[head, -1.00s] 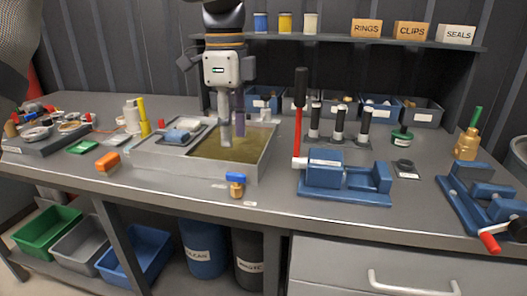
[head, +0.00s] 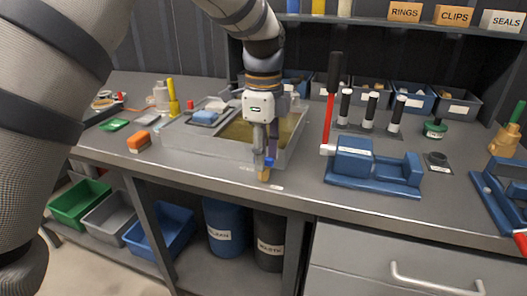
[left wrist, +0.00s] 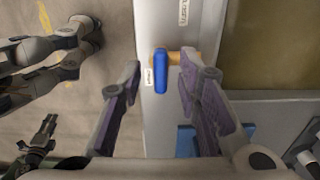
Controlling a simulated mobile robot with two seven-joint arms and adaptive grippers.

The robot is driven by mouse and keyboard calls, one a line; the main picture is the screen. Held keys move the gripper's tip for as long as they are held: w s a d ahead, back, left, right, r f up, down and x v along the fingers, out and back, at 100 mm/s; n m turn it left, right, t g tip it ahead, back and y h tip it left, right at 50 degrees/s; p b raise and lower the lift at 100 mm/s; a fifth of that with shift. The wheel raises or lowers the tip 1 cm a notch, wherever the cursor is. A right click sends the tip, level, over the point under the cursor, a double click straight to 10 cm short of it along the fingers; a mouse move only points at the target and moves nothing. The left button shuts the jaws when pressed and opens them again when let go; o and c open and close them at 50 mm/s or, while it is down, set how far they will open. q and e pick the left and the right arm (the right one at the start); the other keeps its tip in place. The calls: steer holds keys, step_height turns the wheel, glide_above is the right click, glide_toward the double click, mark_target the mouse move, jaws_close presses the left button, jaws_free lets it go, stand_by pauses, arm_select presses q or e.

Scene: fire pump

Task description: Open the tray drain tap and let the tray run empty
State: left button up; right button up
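The grey tray (head: 205,150) stands on the bench, with murky yellow-brown liquid (head: 240,130) in it. Its drain tap has a brass body (head: 264,175) and a blue handle (head: 270,162) at the front wall. In the left wrist view the blue handle (left wrist: 167,78) lies along the wall, crosswise to the brass body. My left gripper (head: 263,155) points down right over the tap. Its purple-padded fingers are open, one to each side of the handle, with gaps visible. A dark gripper (left wrist: 42,135), apparently my right one, shows small at lower left; its opening is unclear.
A blue fixture (head: 375,170) with a red, black-gripped lever (head: 331,100) stands right of the tray. An orange block (head: 139,141) lies to its left. Blue and dark bins (head: 225,220) stand below the bench. The bench front edge near the tap is free.

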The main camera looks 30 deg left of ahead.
arm_select(q)
steer(key=shift+c, duration=0.6)
jaws_close()
